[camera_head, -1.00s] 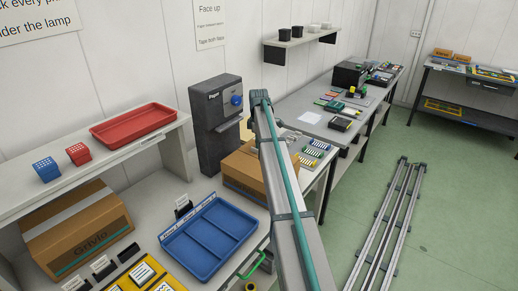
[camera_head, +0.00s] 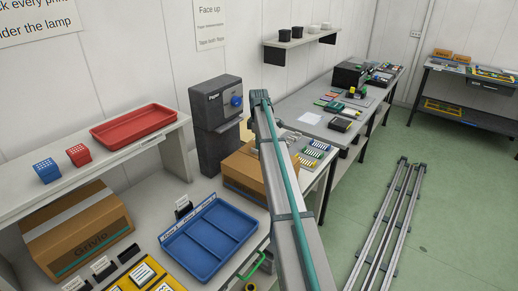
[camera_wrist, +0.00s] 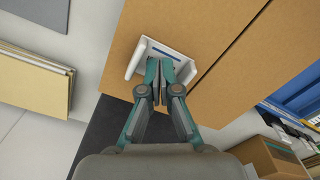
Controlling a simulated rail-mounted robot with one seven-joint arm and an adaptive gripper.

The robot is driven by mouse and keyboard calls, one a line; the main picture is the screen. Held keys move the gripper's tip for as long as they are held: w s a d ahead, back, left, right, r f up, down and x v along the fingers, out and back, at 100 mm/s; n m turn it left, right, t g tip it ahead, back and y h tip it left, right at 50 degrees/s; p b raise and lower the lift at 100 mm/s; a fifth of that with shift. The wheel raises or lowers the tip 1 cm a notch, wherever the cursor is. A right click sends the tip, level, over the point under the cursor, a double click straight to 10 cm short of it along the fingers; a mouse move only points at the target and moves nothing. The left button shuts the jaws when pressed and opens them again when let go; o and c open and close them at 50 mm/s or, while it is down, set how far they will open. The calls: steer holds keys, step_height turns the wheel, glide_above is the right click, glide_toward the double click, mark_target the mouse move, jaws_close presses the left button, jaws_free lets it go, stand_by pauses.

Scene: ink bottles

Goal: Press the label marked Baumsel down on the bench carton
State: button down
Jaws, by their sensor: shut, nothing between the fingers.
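The bench carton (camera_wrist: 225,40) is brown cardboard and fills the upper middle of the wrist view. In the head view, the carton (camera_head: 238,174) stands on the bench, partly behind my arm. A white label (camera_wrist: 135,60) lies on the carton top, with its left and right edges standing up. A dark printed line shows on it, but no name can be read. My gripper (camera_wrist: 167,82) is shut and empty, its fingertips over the middle of the label. Whether they touch it cannot be told. The fingers hide the label's near part. The head view does not show the label or fingertips.
A dark grey paper dispenser (camera_head: 217,125) stands beside the carton. A blue divided tray (camera_head: 208,240) lies to the left front. A larger carton marked Grivio (camera_head: 80,232) sits further left. A red tray (camera_head: 133,126) is on the shelf above.

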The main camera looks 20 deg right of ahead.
steer(key=shift+r+p, duration=1.45)
steer(key=shift+r, duration=1.75)
